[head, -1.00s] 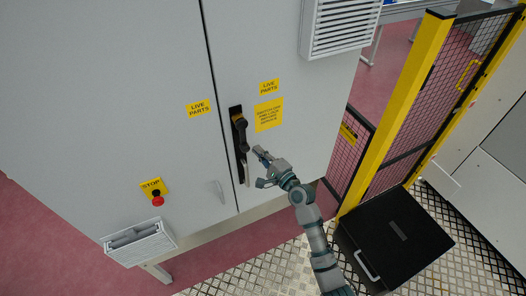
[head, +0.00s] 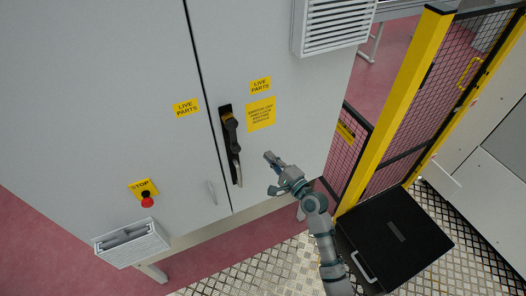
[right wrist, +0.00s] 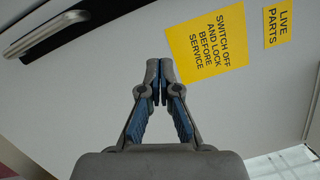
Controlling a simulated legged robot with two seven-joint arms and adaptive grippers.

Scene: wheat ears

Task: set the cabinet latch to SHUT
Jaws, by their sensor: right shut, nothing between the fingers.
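The cabinet latch is a long dark handle (head: 231,135) on a narrow black plate, on the grey cabinet door (head: 110,110) beside the door seam. It hangs nearly upright, its lower end pale and metallic. No SHUT marking is legible on it. In the right wrist view the handle (right wrist: 65,27) crosses the top left corner, lying along its plate and cut off by the frame. My right gripper (head: 268,157) is to the right of the handle and apart from it. In the right wrist view its fingertips (right wrist: 160,70) meet with nothing between them. My left gripper is not in view.
Yellow warning labels (head: 261,113) sit beside the handle. A yellow post (head: 393,110) with mesh fencing and a black case (head: 395,240) stand to the right.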

